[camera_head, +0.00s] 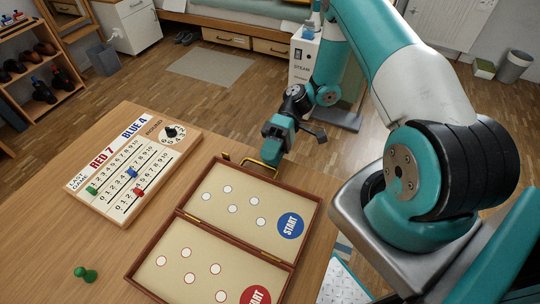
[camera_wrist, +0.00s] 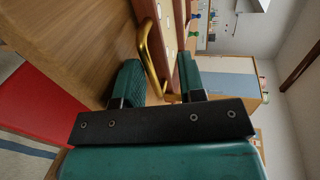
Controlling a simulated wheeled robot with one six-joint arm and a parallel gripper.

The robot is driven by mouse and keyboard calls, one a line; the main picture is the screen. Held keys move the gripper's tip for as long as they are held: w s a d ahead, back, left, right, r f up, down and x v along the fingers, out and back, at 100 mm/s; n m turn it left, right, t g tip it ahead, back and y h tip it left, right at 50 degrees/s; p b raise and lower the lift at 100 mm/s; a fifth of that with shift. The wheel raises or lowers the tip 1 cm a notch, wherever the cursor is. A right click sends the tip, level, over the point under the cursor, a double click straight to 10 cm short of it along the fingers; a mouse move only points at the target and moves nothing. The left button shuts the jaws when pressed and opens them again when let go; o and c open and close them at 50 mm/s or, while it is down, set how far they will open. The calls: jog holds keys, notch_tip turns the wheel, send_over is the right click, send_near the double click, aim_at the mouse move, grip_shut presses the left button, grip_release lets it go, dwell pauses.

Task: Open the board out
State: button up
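The hinged game board (camera_head: 232,236) lies open on the wooden table in the head view, both cream halves facing up. One half has a blue START disc and the other a red one. A brass handle (camera_head: 250,166) sits on the far edge of the blue half. My gripper (camera_head: 272,155) is at the right end of this handle. In the wrist view my gripper (camera_wrist: 160,63) has its green fingers apart, with the brass handle (camera_wrist: 149,58) in the space between them and the board's brown edge (camera_wrist: 183,45) close by. Contact cannot be told.
A scoreboard (camera_head: 133,170) with sliders and a dial lies left of the board. A white box (camera_head: 303,55) stands on the floor behind my gripper.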

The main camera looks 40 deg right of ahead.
jog(key=v, duration=0.7)
jog(key=shift+d+b, duration=0.15)
jog(key=shift+b, duration=0.25)
jog(key=shift+w, duration=0.1)
